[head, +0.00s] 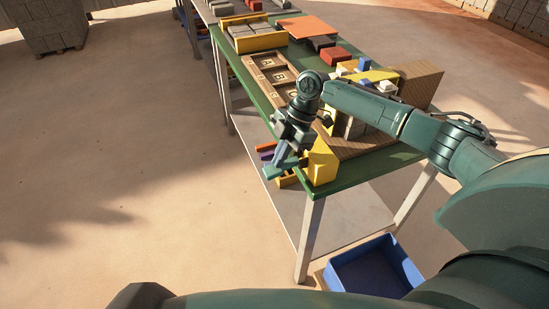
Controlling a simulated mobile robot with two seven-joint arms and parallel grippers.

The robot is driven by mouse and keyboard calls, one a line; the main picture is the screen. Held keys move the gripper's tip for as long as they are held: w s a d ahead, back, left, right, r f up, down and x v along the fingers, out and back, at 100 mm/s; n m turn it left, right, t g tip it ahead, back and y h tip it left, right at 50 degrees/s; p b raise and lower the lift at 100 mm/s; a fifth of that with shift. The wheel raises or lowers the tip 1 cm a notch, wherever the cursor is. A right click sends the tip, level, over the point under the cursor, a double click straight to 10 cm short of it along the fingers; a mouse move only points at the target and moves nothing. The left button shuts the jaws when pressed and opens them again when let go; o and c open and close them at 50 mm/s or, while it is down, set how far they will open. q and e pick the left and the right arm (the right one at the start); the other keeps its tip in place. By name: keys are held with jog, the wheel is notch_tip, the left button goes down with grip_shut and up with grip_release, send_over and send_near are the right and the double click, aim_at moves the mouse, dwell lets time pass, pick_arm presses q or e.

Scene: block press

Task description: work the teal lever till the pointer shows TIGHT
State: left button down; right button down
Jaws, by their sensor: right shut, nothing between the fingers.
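My right arm comes in from the right, and its gripper (283,156) hangs at the near left corner of the green table (328,184). The gripper is shut with nothing in it. A pale teal bar, which looks like the lever (272,172), sticks out at the fingertips past the table's edge; I cannot tell whether they touch. A yellow block-like part (322,160), perhaps of the press, stands just right of the gripper. I cannot make out the pointer or its TIGHT mark. My left gripper is not in view.
A wooden tray (252,68) with lettered compartments lies along the table's left side. Grey, red and yellow blocks and a brown box (419,82) stand farther back. A blue bin (375,270) sits on the floor below. The floor left of the table is clear.

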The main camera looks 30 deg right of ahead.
aim_at(288, 162)
jog(key=shift+s+d+f, duration=0.15)
jog(key=shift+d+f, duration=0.05)
jog(key=shift+d, duration=0.1)
jog(key=d, duration=0.1)
jog(key=d+r, duration=0.1)
jog(key=d, duration=0.1)
jog(key=shift+p, duration=0.4)
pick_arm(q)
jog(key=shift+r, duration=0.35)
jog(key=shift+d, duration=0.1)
pick_arm(e)
jog(key=shift+f, duration=0.1)
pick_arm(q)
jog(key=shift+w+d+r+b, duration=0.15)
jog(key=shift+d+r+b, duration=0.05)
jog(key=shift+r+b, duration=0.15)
pick_arm(e)
jog(key=v, duration=1.3)
jog(key=shift+w+r, duration=0.3)
jog(key=shift+r, duration=0.2)
jog(key=shift+a, duration=0.2)
